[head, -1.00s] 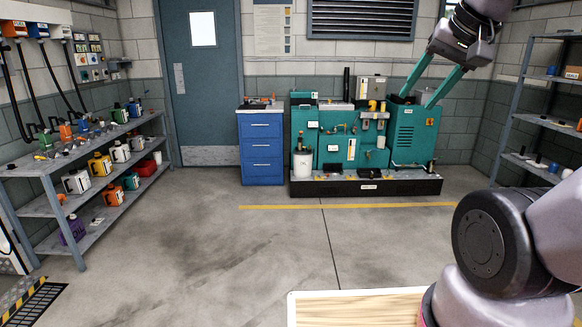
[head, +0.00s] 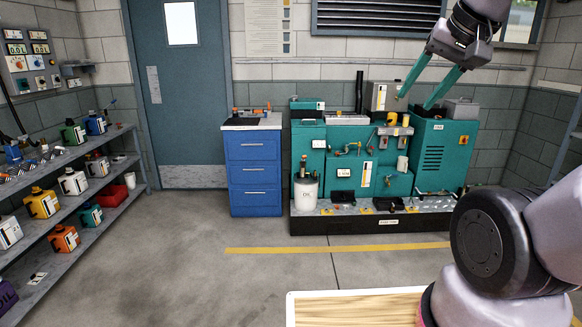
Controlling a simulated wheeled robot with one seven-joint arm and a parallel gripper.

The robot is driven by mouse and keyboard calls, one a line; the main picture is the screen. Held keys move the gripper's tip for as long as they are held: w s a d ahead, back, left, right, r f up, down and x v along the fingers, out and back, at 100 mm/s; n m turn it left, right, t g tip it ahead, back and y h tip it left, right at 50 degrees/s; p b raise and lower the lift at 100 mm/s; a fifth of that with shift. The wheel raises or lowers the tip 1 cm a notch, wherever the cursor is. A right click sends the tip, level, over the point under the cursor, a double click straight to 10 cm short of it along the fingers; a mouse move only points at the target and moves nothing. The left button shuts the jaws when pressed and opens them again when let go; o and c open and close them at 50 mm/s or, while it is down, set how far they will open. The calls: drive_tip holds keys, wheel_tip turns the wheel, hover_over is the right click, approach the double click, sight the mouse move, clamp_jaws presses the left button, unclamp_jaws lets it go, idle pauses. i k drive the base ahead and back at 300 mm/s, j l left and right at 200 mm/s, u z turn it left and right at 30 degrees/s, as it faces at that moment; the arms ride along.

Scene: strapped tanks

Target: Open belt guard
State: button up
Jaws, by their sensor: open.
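A teal machine (head: 312,142) stands against the back wall on a black base. At its right end is a boxy teal housing with louvre slots (head: 432,158), which looks like the belt guard; no label I can read confirms it. It appears closed. A grey box sits on or behind its top. My gripper (head: 415,102) is at the upper right in the head view, its two teal fingers pointing down and spread apart with nothing between them. The fingers overlap the machine's top in the picture, but the gripper is much nearer to me, apart from it.
A yellow floor line (head: 290,250) runs before the machine. A blue drawer cabinet (head: 254,158) stands left of it, and a white oil bucket (head: 306,193) on its base. Shelves (head: 75,225) line the left. A wood-topped surface (head: 350,309) is close in front. The floor between is clear.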

sight(308, 120)
drive_tip(key=i, duration=4.4)
